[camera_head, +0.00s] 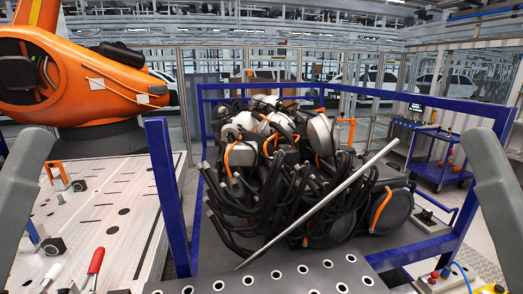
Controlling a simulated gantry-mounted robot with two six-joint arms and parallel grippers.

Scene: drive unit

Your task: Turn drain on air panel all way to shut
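No part can be clearly identified as the air panel or its drain. At the bottom right edge, small fittings (434,277) with red parts, a blue hose (463,275) and a yellow part (491,289) show partly cut off. I cannot tell whether they belong to the air panel. Grey links of my left and right arms show at the left and right edges. Both grippers are outside the picture.
A blue-framed rack (169,190) holds a heap of black cables and drive units (290,165). A thin grey rod (325,202) crosses before it. A perforated dark plate (300,275) lies in front. A white fixture table (110,215), orange robot (85,80) and blue cart (440,150) stand around.

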